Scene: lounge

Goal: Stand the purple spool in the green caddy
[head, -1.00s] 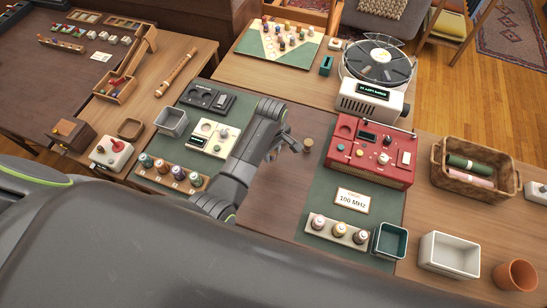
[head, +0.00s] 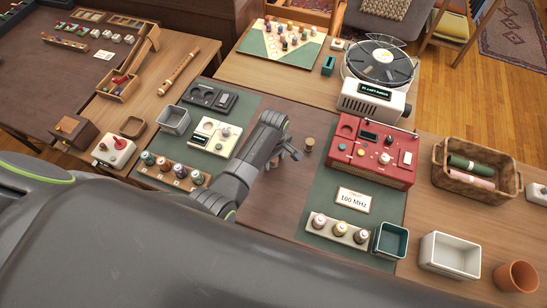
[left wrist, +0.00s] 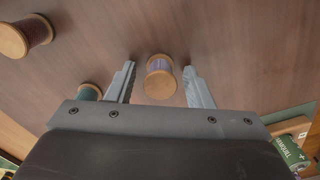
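In the left wrist view a spool with purple thread and pale wooden ends (left wrist: 160,76) lies between the fingers of my open left gripper (left wrist: 158,78), with gaps on both sides. The left gripper also shows in the head view (head: 291,152), low over the bare brown table. A small spool (head: 309,144) stands just right of it there; its thread colour is too small to tell. The green caddy (head: 390,241), an open dark-green box, stands at the front right and looks empty. My right gripper is not in view.
In the left wrist view a dark red spool (left wrist: 26,37) and a green spool (left wrist: 89,92) are to the left. A red radio (head: 371,150) stands right of my gripper.

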